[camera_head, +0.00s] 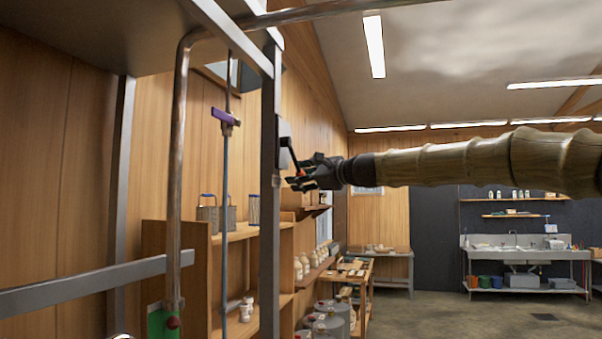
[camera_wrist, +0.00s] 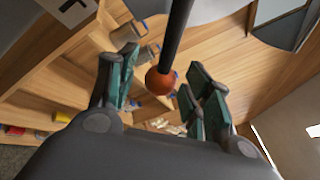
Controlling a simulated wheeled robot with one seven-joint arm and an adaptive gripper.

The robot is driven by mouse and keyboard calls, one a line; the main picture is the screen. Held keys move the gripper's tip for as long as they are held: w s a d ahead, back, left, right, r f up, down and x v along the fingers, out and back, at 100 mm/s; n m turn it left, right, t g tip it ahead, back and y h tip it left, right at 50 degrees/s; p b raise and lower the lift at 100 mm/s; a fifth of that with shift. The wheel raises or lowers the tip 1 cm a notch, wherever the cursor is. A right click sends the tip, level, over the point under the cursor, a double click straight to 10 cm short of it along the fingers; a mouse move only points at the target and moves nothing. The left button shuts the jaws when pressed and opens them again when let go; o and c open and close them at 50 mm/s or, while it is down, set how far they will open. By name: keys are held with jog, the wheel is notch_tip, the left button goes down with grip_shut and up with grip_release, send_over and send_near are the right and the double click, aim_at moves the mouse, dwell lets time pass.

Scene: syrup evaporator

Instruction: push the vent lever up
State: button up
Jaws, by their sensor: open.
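The vent lever is a dark rod with an orange ball knob (camera_wrist: 160,81) at its end, seen close in the wrist view. In the head view the lever (camera_head: 292,154) slants down from a pale plate on the grey post, with its lower end at my gripper. My gripper (camera_head: 301,178) is open. In the wrist view its green-padded fingers (camera_wrist: 157,84) stand on both sides of the knob, with gaps visible. I cannot tell whether any finger touches the lever.
A grey metal post (camera_head: 269,220) stands just left of my gripper. A vertical rod with a purple handle (camera_head: 225,117) hangs farther left, beside a bent pipe (camera_head: 176,170). Wooden shelves (camera_head: 238,234) with containers stand behind. Open floor lies to the lower right.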

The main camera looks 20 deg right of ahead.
jog(key=shift+w, duration=0.15)
jog(key=shift+c, duration=0.2)
jog(key=shift+a, duration=0.1)
grip_shut()
